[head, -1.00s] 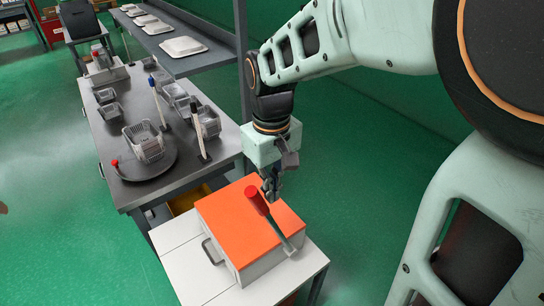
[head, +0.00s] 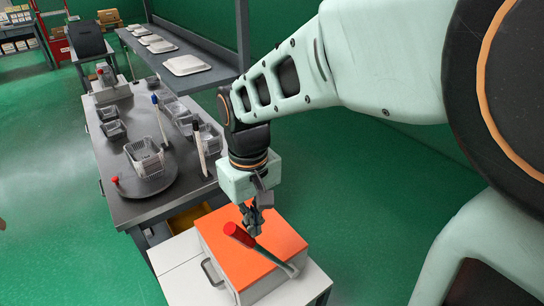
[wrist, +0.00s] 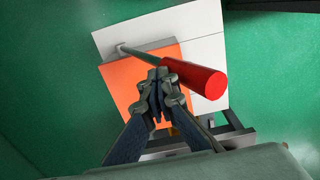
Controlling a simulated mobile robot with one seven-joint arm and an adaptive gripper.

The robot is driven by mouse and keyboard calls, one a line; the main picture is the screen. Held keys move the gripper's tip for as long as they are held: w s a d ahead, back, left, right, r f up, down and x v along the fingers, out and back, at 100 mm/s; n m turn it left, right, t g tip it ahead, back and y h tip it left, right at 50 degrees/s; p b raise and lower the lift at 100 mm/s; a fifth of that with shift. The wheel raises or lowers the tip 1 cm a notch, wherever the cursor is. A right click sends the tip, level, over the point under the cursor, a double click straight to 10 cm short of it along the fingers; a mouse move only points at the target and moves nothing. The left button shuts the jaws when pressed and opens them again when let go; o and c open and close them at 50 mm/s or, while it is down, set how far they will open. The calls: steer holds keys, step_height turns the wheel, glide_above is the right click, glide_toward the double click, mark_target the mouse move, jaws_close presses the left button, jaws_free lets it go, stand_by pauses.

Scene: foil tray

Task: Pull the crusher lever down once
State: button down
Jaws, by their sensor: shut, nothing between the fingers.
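The crusher (head: 247,262) is a box with an orange top on a white stand, in the lower middle of the head view. Its lever ends in a red handle (head: 238,235), and the grey rod runs to a pivot at the box's right side. In the wrist view the red handle (wrist: 195,78) is large and close, just right of the fingertips. My gripper (head: 252,228) is shut and empty, above the orange top beside the lever. It also shows in the wrist view (wrist: 160,78). Whether the fingers touch the lever I cannot tell.
A dark workbench (head: 125,200) stands behind to the left, with a round turntable (head: 150,185), wire baskets and upright pens. A grey shelf (head: 205,80) with several foil trays runs above the bench. The green floor left of the stand is clear.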

mark_target(239, 238)
steer(key=shift+s+a+f+b, duration=0.3)
steer(key=shift+s+a+f, duration=0.15)
steer(key=shift+a, duration=0.3)
steer(key=shift+s+a+f+b, duration=0.35)
steer(key=shift+s+a, duration=0.2)
steer(key=shift+a, duration=0.15)
steer(key=s+a+f+b, duration=0.3)
steer(key=a+f, duration=0.1)
steer(key=a, duration=0.1)
steer(key=shift+s+f+b, duration=0.2)
steer(key=shift+f+b, duration=0.05)
steer(key=shift+b, duration=0.15)
